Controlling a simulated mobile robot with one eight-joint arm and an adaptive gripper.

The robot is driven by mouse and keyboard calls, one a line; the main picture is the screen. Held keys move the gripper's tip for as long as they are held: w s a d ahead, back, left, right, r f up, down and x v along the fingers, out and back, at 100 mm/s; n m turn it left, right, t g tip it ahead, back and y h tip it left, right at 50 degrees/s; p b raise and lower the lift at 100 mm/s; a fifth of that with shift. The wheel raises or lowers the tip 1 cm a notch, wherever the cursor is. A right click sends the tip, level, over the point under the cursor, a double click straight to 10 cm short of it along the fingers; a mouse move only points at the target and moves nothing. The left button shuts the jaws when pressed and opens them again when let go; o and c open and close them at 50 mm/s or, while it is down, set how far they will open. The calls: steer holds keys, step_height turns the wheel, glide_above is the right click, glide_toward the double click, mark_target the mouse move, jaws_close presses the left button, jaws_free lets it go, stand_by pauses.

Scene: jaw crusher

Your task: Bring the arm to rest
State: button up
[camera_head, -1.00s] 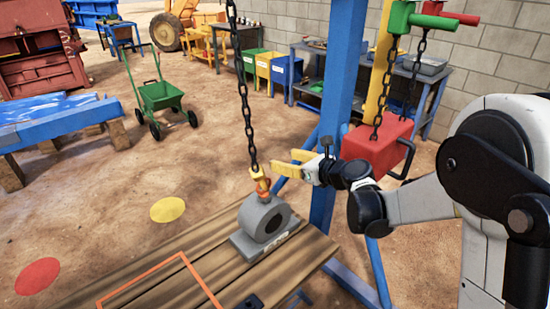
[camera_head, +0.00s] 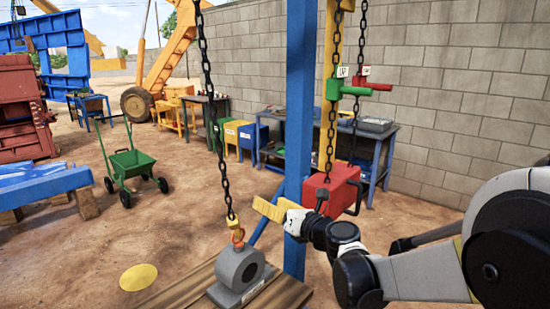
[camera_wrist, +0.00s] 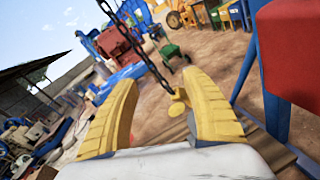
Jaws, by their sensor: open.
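My gripper (camera_head: 268,211) has yellow fingers and is on my arm, which reaches in from the right in the head view. In the wrist view the two yellow fingers of my gripper (camera_wrist: 165,105) stand apart with nothing between them. In the head view the gripper is just right of a hanging chain (camera_head: 213,120), above and right of a grey bearing block (camera_head: 227,268). An orange hook (camera_head: 237,237) at the chain's end meets the block's top. In the wrist view the chain (camera_wrist: 140,45) passes beyond the fingers.
A blue post (camera_head: 299,110) stands close by my gripper. A red box (camera_head: 333,188) hangs on chains right of it, below green and red handles (camera_head: 345,90). The block stands on a wooden platform (camera_head: 185,295). A green cart (camera_head: 132,165) and open dirt lie to the left.

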steer(key=s+d+r+m+t+h, duration=0.2)
steer(key=d+r+m+h, duration=0.25)
steer(key=d+m, duration=0.3)
steer(key=s+d+r+m+t+h, duration=0.2)
steer(key=d+r+m+t+h, duration=0.1)
steer(key=d+r+m, duration=0.4)
steer(key=s+d+f+m+g+h, duration=0.4)
steer(key=s+d+m, duration=0.4)
steer(key=m, duration=0.4)
steer(key=s+a+f+m+g, duration=0.1)
steer(key=s+f+m+g, duration=0.2)
steer(key=s+f+m, duration=0.3)
steer(key=s+a+f+m+g+y, duration=0.1)
steer(key=s+f+m+g, duration=0.3)
steer(key=s, duration=1.2)
step_height(320, 180, down, 6)
steer(key=m, duration=0.3)
steer(key=shift+a+g, duration=0.2)
steer(key=shift+g, duration=0.1)
